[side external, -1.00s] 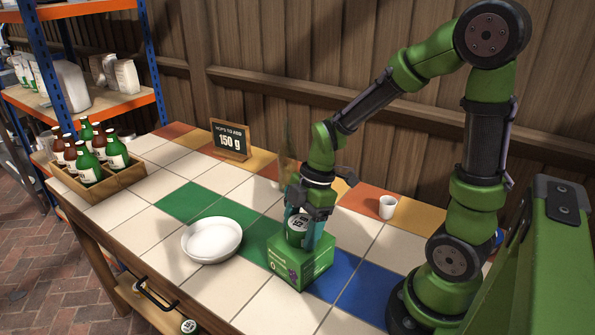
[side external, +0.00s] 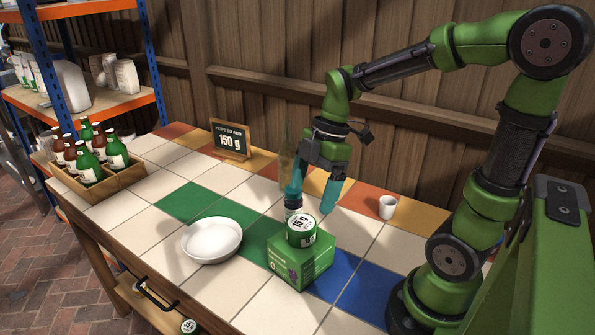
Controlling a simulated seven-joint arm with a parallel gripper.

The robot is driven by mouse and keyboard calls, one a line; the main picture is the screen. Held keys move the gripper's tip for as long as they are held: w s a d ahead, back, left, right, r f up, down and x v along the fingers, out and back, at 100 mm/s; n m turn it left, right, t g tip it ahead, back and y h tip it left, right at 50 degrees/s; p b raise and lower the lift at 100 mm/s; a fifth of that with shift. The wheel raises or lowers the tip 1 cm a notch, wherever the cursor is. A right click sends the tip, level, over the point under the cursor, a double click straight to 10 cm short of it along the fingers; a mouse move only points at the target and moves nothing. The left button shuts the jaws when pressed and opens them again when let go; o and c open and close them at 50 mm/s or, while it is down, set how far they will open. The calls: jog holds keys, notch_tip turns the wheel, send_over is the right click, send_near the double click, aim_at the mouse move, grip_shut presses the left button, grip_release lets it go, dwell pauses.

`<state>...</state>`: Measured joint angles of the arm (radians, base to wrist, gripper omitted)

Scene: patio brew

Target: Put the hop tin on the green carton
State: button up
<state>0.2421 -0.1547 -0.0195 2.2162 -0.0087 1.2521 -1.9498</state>
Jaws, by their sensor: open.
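The hop tin (side external: 301,231), green with a white numbered lid, stands upright on top of the green carton (side external: 301,265). The carton sits on the tiled table at the edge of the green and blue tiles. My gripper (side external: 311,201) is open and empty, above and behind the tin, apart from it. Its teal fingers are spread wide. A small dark bottle (side external: 292,205) shows by the left finger, behind the tin; I cannot tell whether the finger touches it.
A white bowl (side external: 212,240) is left of the carton. A white cup (side external: 387,207) stands to the right. A sign reading 150 g (side external: 230,139) and a wooden crate of bottles (side external: 97,184) stand farther left. A clear bottle (side external: 286,150) stands behind my gripper.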

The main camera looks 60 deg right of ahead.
jog(key=s+a+r+m+t+h, duration=0.1)
jog(key=s+a+r+m+t, duration=0.3)
jog(key=m, duration=1.3)
notch_tip(320, 180, up, 2)
jog(key=shift+s+a+r+m+t, duration=0.1)
jog(key=shift+s+a+m+t, duration=0.2)
jog(key=shift+t, duration=0.6)
